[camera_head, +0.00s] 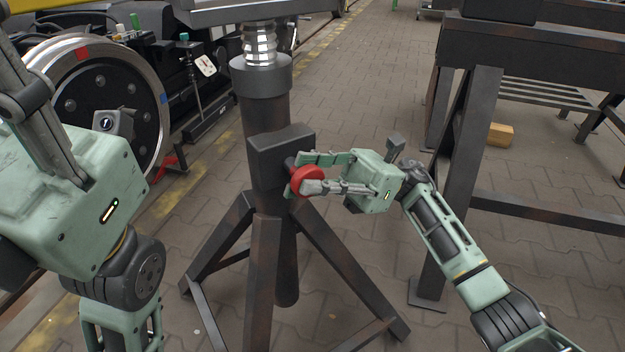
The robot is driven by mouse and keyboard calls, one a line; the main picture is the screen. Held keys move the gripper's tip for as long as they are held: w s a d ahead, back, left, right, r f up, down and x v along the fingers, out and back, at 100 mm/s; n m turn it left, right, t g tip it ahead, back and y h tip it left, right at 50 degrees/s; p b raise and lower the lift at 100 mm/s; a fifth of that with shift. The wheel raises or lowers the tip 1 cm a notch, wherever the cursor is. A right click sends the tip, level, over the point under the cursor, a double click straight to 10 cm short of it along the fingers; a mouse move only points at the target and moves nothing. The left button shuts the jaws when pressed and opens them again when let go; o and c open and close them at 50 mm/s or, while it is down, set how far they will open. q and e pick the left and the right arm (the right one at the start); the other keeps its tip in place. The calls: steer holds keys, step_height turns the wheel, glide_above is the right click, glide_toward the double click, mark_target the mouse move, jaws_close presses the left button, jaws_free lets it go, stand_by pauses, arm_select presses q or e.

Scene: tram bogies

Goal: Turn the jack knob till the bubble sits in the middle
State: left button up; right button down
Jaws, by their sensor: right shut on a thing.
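The jack is a dark tripod stand (265,108) with a threaded silver screw (259,44) under a grey top plate (245,10), which the upper picture edge cuts off. A red round knob (310,177) sits on the right side of the jack's dark gear housing (280,150). My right gripper (311,173) comes from the right and is shut on the knob, one finger above and one below. My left gripper (38,120) is large and close at the left edge, away from the jack; its fingertips are not clearly seen. I see no bubble level.
A wheel (105,95) and dark bogie parts stand at the back left. A dark steel trestle (462,150) stands at the right, with a wooden block (500,134) on the floor behind it. The jack's splayed legs spread over the paving.

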steer(key=c, duration=1.7)
jaws_free()
steer(key=shift+s+f, duration=0.15)
steer(key=shift+f, duration=0.1)
steer(key=shift+c, duration=0.2)
steer(key=shift+r, duration=0.1)
steer(key=v, duration=1.2)
